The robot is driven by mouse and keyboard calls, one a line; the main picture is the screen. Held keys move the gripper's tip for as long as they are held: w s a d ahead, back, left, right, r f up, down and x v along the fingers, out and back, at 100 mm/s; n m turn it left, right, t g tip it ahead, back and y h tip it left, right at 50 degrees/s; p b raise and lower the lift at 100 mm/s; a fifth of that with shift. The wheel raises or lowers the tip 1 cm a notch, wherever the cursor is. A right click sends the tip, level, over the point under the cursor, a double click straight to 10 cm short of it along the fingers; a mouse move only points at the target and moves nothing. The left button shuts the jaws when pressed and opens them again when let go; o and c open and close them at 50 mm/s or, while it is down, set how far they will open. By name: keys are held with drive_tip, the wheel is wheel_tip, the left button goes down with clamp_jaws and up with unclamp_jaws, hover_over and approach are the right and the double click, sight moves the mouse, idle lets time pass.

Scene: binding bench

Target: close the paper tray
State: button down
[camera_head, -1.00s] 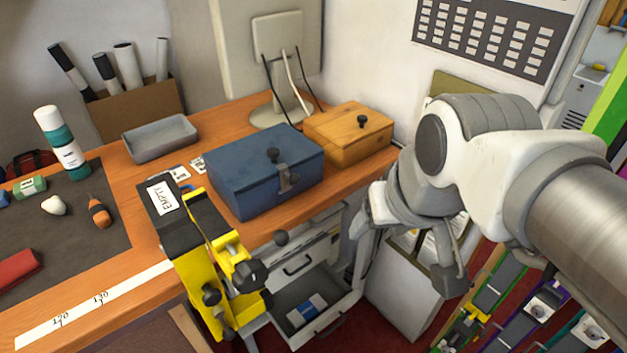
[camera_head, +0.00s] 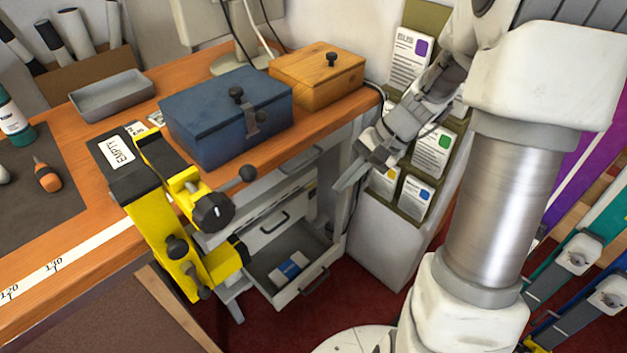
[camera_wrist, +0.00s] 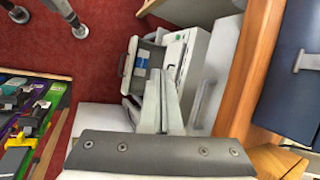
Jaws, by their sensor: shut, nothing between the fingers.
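The paper tray (camera_head: 303,290) is an open drawer under the bench. It is pulled out, and a blue and white packet (camera_head: 291,267) lies in it. A dark handle shows on its front. My gripper (camera_head: 350,182) is shut and empty. In the head view it is above and to the right of the tray, apart from it. In the wrist view the shut fingers (camera_wrist: 160,100) point toward the open tray (camera_wrist: 131,48), whose near part they partly hide.
Closed drawers (camera_head: 270,215) sit above the tray. A yellow clamp-like tool (camera_head: 165,225) hangs over the bench edge, left of the tray. A blue box (camera_head: 225,115) and a wooden box (camera_head: 318,78) stand on the bench. A card rack (camera_head: 430,150) is behind my gripper. Red floor lies in front.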

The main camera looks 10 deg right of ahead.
drive_tip(key=w+d+f+m+t+y+b, duration=0.1)
drive_tip(key=d+f+m+b, duration=0.15)
drive_tip(key=f, duration=0.55)
drive_tip(key=w+d+f+m+t+y+b, duration=0.1)
drive_tip(key=d+f+m+t+y, duration=0.2)
drive_tip(key=f, duration=0.6)
drive_tip(key=w+d+f+m+b, duration=0.1)
drive_tip(key=d+f+m+b, duration=0.2)
drive_tip(key=f, duration=0.5)
drive_tip(key=m+t+h+b, duration=0.3)
drive_tip(key=m+t+b, duration=0.4)
drive_tip(key=m, duration=0.5)
approach(330, 256)
drive_tip(key=x, duration=0.5)
drive_tip(key=shift+a+f, duration=0.15)
drive_tip(key=shift+w+a, duration=0.3)
drive_tip(key=shift+w, duration=0.3)
